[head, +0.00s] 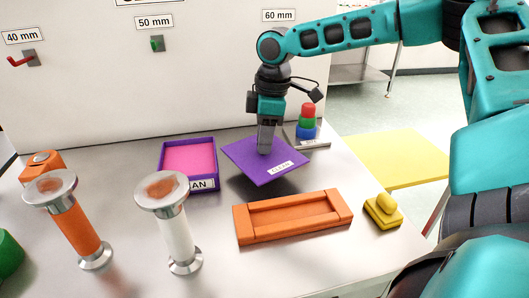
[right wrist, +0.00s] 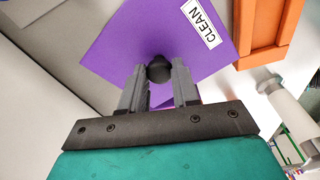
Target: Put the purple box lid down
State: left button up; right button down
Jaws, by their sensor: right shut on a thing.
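The purple box lid (head: 262,172) is a flat square panel with a white "CLEAN" label, to the right of the open purple box (head: 162,160) with a pink inside. My right gripper (head: 265,150) is above the lid and shut on its dark knob, which shows between the fingers in the right wrist view (right wrist: 158,70). The lid looks slightly tilted in the head view; whether it touches the table I cannot tell. My left gripper is not in view.
An orange tray (head: 292,216) lies in front of the lid, with a yellow block (head: 382,211) to its right. Two glass-topped columns, one orange (head: 78,229) and one white (head: 176,234), stand at left. Stacked coloured pieces (head: 307,122) stand behind the lid.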

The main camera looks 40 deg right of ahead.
notch_tip(320, 180, down, 4)
jog(key=shift+r, duration=0.1)
jog(key=shift+b, duration=0.3)
jog(key=c, duration=0.8)
grip_release()
